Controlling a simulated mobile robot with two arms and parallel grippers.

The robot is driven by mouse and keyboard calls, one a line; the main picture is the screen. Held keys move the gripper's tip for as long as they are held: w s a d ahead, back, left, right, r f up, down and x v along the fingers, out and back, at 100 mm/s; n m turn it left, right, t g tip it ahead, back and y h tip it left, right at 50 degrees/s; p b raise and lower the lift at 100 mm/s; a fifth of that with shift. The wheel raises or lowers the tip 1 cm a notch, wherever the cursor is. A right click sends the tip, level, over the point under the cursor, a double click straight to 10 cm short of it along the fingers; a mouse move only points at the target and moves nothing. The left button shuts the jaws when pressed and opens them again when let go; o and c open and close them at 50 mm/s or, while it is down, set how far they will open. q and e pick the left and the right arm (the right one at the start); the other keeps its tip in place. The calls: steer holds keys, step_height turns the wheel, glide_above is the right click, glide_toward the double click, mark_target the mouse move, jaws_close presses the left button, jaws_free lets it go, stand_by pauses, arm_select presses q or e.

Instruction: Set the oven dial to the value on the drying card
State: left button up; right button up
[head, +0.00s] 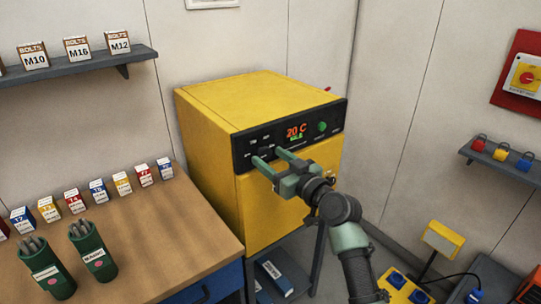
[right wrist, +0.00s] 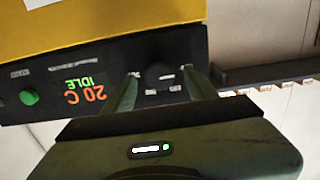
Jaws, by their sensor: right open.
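The yellow oven (head: 235,100) has a black control panel (head: 333,119). Its display (head: 296,131) reads 20 C, with IDLE below it in the upside-down right wrist view (right wrist: 85,91). The round black dial (right wrist: 158,75) sits on the panel there; the head view hides it behind my gripper. My right gripper (head: 268,156) is open at the panel's left part. In the right wrist view its fingers (right wrist: 160,72) stand on either side of the dial; I cannot tell whether they touch it. No drying card is readable. My left gripper is not in view.
A green button (head: 322,126) is right of the display. A white label (right wrist: 38,3) is on the oven's yellow front, its text out of view. The workbench (head: 150,240) at left holds several small boxes and two green rod canisters (head: 92,250). A shelf (head: 75,67) holds bolt boxes.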

steer(key=shift+w+a, duration=0.2)
steer(key=shift+w, duration=0.1)
jaws_close()
steer(key=m+p, duration=0.1)
steer(key=m, duration=0.4)
steer(key=shift+m+p, duration=0.35)
steer(key=shift+m, duration=0.05)
steer(key=m+p, duration=0.1)
steer(key=m, duration=0.3)
steer(key=shift+m+p, duration=0.5)
steer(key=shift+m, duration=0.4)
steer(key=shift+f, duration=0.1)
